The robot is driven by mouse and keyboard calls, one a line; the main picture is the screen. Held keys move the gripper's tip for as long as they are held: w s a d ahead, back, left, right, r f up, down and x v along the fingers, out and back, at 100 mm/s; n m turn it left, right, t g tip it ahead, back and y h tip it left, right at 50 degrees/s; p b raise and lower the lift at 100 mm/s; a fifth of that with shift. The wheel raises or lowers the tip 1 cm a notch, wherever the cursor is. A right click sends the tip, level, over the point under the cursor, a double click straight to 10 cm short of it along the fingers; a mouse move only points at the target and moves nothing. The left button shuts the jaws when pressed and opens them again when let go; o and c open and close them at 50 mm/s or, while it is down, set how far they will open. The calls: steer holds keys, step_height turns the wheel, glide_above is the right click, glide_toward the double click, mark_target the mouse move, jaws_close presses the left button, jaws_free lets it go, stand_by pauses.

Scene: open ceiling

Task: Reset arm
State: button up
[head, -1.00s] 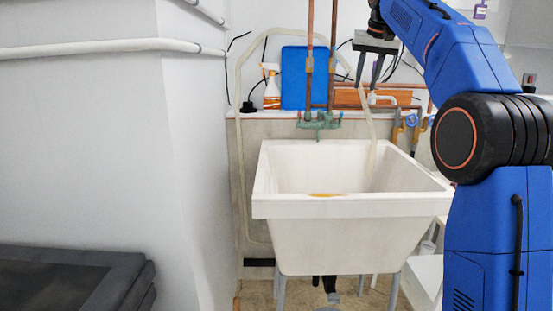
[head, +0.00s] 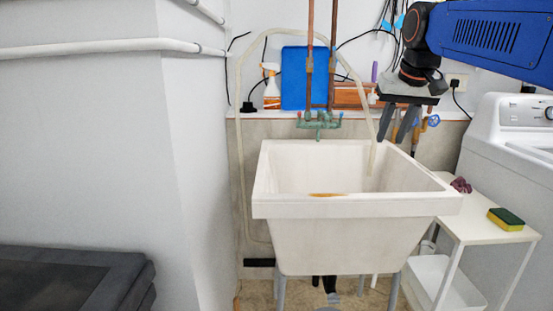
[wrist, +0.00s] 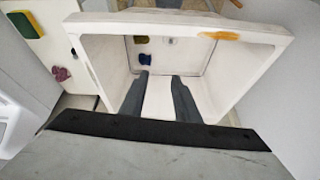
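My gripper (head: 394,137) hangs from my blue arm above the right back part of the white sink (head: 345,206). Its two dark fingers point down and are apart, with nothing between them. In the wrist view the fingers (wrist: 160,79) also stand apart over the basin (wrist: 105,75), clear of its walls. A brown-orange stain (head: 323,195) marks the sink's front rim.
A white side table (head: 465,216) right of the sink holds a yellow-green sponge (head: 506,219) and a dark pink cloth (head: 461,185). A washing machine (head: 515,140) stands behind it. Copper pipes (head: 310,75), a blue board (head: 296,78) and a spray bottle (head: 270,88) line the back wall.

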steer(key=s+f+n, duration=0.1)
steer(key=s+f, duration=2.7)
steer(key=f, duration=0.2)
steer(key=shift+d+f, duration=0.15)
steer(key=shift+f, duration=0.15)
